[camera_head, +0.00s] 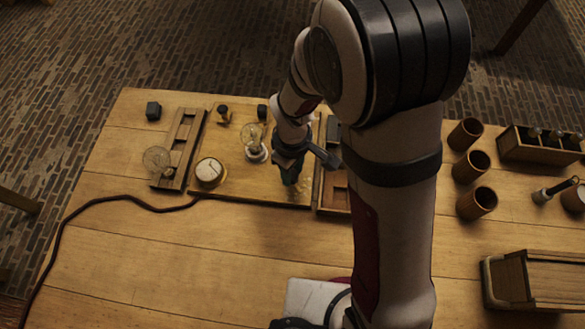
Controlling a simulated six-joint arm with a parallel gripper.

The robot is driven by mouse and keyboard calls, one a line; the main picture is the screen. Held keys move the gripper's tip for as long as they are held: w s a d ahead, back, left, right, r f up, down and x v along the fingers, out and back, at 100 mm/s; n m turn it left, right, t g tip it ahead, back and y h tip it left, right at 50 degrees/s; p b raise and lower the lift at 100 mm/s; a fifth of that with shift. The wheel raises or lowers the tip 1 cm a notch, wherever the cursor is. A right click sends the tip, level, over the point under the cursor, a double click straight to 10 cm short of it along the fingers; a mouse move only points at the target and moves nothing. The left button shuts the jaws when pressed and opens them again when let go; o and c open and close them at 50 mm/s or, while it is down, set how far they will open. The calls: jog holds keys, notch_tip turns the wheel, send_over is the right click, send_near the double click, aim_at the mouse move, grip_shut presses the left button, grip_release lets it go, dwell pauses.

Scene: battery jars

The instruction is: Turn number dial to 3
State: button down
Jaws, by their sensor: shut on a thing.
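A wooden board (240,186) lies on the table, left of my arm. My gripper (290,178) points down, low over the board's right part. It is shut on a small dark thing, mostly hidden by the fingers, and I cannot tell if this is the number dial. No numbers can be read there. A round gauge with a white face (209,170) sits on the board's left part. A glass bulb on a white base (256,150) stands between the gauge and my gripper.
A wooden rack (182,150) and a clear round glass (157,158) are at left, with a small black block (153,110) behind. A dark cable (125,199) crosses the front left. Several brown cups (478,202) stand at right. The front table is mostly clear.

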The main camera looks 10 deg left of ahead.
jog(key=shift+m, duration=2.3)
jog(key=c, duration=0.5)
grip_release()
notch_tip(320, 180, up, 16)
jog(key=s+d+m, duration=0.3)
jog(key=s+m, duration=0.1)
jog(key=s, duration=0.1)
jog(key=s+d+m+y, duration=0.1)
jog(key=s+d+m, duration=0.3)
jog(key=s, duration=0.1)
jog(key=s+d+r+m, duration=0.1)
jog(key=s+d+m, duration=0.2)
jog(key=s+m, duration=0.1)
jog(key=shift+s+d+m+y, duration=0.2)
jog(key=shift+s, duration=0.25)
jog(key=shift+s+d+m+y, duration=0.2)
jog(key=shift+s, duration=0.2)
